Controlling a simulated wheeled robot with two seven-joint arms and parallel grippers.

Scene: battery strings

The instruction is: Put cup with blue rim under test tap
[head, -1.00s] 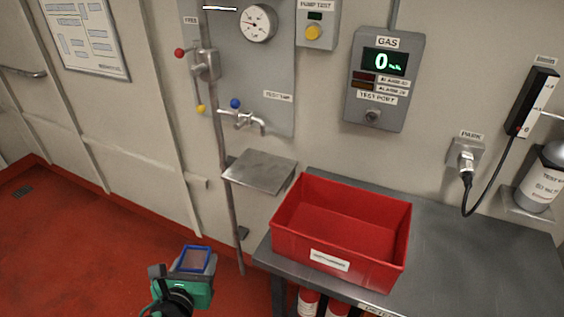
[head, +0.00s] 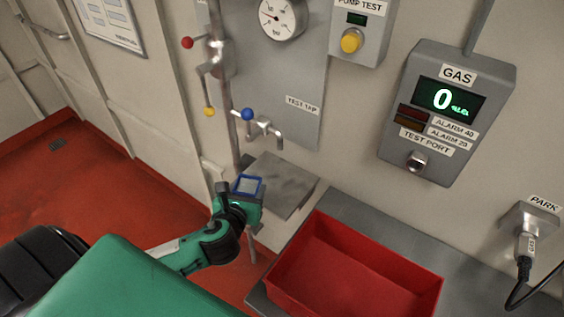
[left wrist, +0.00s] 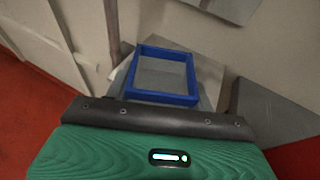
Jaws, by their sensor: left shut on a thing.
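The cup with blue rim (head: 248,185) is held by my left gripper (head: 242,200), which is shut on it. The cup looks upright, with its square blue rim facing up. In the left wrist view the cup (left wrist: 160,99) shows just beyond the gripper body, and its inside looks grey. The test tap (head: 262,128) is on the wall panel, with a blue knob and a downturned spout. A grey metal shelf (head: 284,180) is below the tap. The cup is at the shelf's left front edge, lower than the spout. My right gripper is not in view.
A red crate (head: 350,262) stands on the grey bench (head: 375,215), right of the shelf. A vertical pipe (head: 231,120) runs left of the tap. The gas box (head: 446,110) is on the wall to the right. The shelf's visible top is bare.

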